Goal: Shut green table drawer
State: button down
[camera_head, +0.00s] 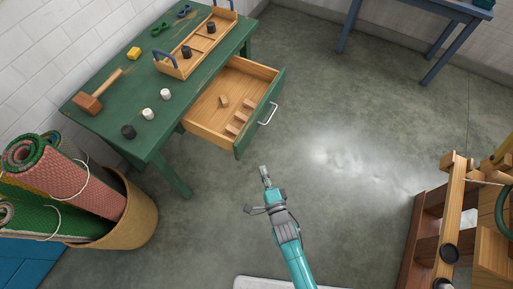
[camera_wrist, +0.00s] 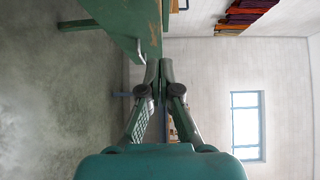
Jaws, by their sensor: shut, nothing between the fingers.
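The green table (camera_head: 112,86) stands against the wall at the upper left in the head view. Its drawer (camera_head: 203,113) is pulled well out, with a bare wood inside holding several small wooden blocks. The drawer's green front (camera_head: 254,125) carries a pale metal handle (camera_head: 268,114) and faces right. My gripper (camera_head: 264,170) is shut and empty, in front of and below the drawer's near front corner in the picture, apart from it. In the sideways wrist view my closed fingers (camera_wrist: 159,72) point toward green table parts (camera_wrist: 128,20); which part is nearest is hard to tell.
On the tabletop are a wooden caddy (camera_head: 190,58), a mallet (camera_head: 92,101) and several small spools. A basket of rolled rugs (camera_head: 135,225) stands at lower left, a wooden rack (camera_head: 420,240) at lower right. The floor (camera_head: 340,150) between is clear.

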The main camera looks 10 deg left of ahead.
send_near(243, 137)
jog(key=w+d, duration=0.1)
jog(key=w, duration=0.3)
jog(key=shift+w+a+r, duration=0.1)
jog(key=shift+w+a, duration=0.35)
jog(key=shift+a, duration=0.45)
jog(key=shift+w+a, duration=0.45)
jog(key=shift+a, duration=0.4)
jog(key=shift+a, duration=0.1)
